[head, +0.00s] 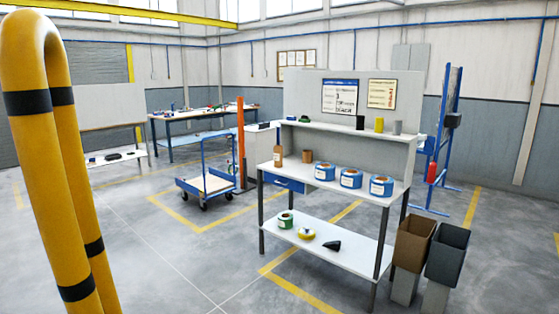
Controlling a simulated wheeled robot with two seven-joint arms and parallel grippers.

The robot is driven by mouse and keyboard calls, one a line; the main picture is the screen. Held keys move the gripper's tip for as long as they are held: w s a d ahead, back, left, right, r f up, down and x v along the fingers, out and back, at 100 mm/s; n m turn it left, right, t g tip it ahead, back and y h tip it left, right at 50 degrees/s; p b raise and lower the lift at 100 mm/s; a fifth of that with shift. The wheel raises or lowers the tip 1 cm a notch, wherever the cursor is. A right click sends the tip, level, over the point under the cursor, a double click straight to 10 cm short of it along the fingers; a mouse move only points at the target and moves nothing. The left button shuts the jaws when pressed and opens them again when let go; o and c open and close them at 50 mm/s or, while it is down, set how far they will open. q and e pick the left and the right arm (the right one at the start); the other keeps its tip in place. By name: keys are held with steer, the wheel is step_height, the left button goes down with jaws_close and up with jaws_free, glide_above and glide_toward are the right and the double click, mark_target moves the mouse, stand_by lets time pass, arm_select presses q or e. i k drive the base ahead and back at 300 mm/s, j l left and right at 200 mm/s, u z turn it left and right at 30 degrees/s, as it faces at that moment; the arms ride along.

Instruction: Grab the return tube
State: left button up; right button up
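Nothing in the head view is plainly marked as a return tube. A short brown cylinder (308,156) stands on the workbench top (340,181), left of three blue wrapped coils (351,178). I cannot tell whether it is hollow. A brown bottle (278,155) stands at the bench's left end. A black, a yellow and a grey cylinder (397,128) stand on the upper shelf. Neither of my grippers is in view.
A yellow, black-banded barrier post (50,150) fills the near left. Two bins, one brown (413,240) and one dark grey (446,250), stand at the bench's right. A blue cart (207,180) stands behind left. The floor in front of the bench is clear.

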mark_target(278, 149)
steer(key=i+u, duration=0.1)
steer(key=i, duration=0.3)
steer(key=i+j, duration=0.1)
steer(key=i, duration=0.65)
steer(key=i+j, duration=0.15)
steer(key=i, duration=0.6)
steer(key=i+j+z, duration=0.1)
steer(key=i, duration=0.7)
